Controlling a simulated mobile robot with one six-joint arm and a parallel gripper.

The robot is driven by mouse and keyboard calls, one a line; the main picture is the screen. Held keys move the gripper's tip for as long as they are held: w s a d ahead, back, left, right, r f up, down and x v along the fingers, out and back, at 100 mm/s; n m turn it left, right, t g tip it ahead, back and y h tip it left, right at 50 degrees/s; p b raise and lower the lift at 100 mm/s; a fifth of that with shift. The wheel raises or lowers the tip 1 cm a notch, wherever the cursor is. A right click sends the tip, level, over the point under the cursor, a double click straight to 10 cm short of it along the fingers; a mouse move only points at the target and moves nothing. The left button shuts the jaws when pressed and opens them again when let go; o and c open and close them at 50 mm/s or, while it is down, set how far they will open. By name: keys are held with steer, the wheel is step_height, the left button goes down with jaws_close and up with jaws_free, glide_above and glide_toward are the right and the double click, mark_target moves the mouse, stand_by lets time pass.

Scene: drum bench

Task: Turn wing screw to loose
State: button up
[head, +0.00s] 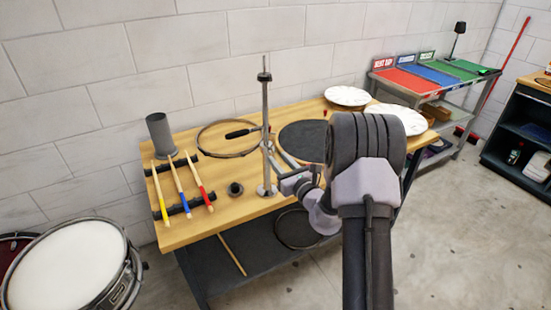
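A metal stand (265,110) rises upright from a round base plate (262,192) on the wooden bench (220,222). A thin rod with a dark collar (264,77) tops its wider tube. I cannot clearly make out the wing screw; it is too small or hidden. My gripper (287,180) is low beside the stand's right side, close to the tube. Whether it touches the stand, and whether its fingers are open or shut, is too small to tell. My arm covers part of the bench's right side.
Three drumsticks (181,187) lie on dark racks at the bench's left, near a grey cylinder (161,135). A hoop (212,152), a dark round pad (303,139) and white drumheads (348,96) lie behind. A small black knob-like part (235,189) sits left of the base.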

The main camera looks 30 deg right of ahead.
mark_target(272, 153)
steer(key=shift+w+a, duration=0.1)
steer(key=shift+w, duration=1.35)
steer(key=shift+c, duration=0.2)
jaws_close()
